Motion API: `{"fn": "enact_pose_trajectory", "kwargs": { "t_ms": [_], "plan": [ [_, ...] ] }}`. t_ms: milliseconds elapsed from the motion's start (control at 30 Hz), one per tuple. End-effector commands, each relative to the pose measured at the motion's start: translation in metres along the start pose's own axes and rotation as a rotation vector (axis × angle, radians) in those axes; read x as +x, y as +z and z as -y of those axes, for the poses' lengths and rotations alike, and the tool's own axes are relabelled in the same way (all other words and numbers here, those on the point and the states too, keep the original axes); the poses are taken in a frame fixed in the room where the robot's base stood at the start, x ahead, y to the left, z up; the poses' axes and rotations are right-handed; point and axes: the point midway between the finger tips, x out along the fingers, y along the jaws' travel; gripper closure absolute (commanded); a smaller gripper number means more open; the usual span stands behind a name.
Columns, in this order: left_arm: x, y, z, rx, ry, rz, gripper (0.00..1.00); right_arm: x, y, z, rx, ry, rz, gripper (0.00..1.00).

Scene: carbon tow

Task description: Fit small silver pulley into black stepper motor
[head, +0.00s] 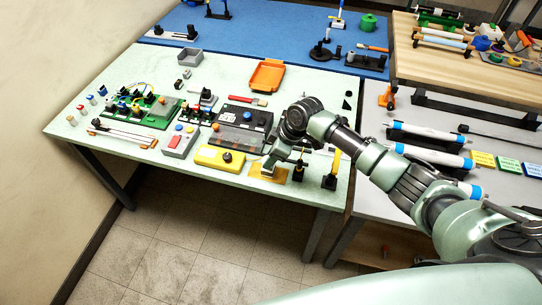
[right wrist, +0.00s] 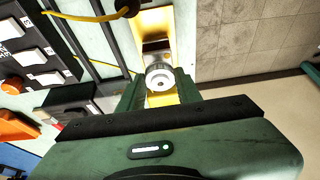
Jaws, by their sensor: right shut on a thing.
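My right gripper (head: 268,168) is low over a yellow plate (head: 266,180) at the front edge of the pale green table. In the right wrist view its green fingers (right wrist: 160,88) are shut on the small silver pulley (right wrist: 160,75), whose round face with a centre hole points at the camera. Just beyond the pulley, a dark and silver block (right wrist: 155,45), apparently the stepper motor, stands on the yellow plate. The pulley overlaps it in view, so I cannot tell whether they touch. In the head view my gripper hides the pulley and most of that block. My left gripper is out of view.
A yellow box with a black knob (head: 222,157) and a dark case (head: 243,127) lie left of the gripper. Dark upright posts (head: 299,170) and a yellow-and-black stand (head: 332,170) are close on its right. An orange tray (head: 267,76) lies farther back.

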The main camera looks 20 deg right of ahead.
Motion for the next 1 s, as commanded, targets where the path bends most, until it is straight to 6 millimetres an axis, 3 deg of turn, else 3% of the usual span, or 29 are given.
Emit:
{"fn": "enact_pose_trajectory", "kwargs": {
  "t_ms": [600, 633, 700, 1000],
  "plan": [
    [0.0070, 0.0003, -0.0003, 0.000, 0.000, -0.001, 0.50, 0.0113, 0.0048, 0.0004, 0.000, -0.001, 0.001, 1.00],
    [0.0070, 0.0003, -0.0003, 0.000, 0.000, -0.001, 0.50, 0.0114, 0.0049, 0.0005, 0.000, -0.001, 0.001, 0.58],
    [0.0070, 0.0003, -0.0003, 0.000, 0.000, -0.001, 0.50, 0.0114, 0.0049, 0.0006, 0.000, -0.001, 0.001, 0.41],
    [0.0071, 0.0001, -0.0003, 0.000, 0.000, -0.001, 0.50, 0.0105, 0.0046, 0.0001, 0.000, 0.000, 0.000, 0.41]
  ]
}}
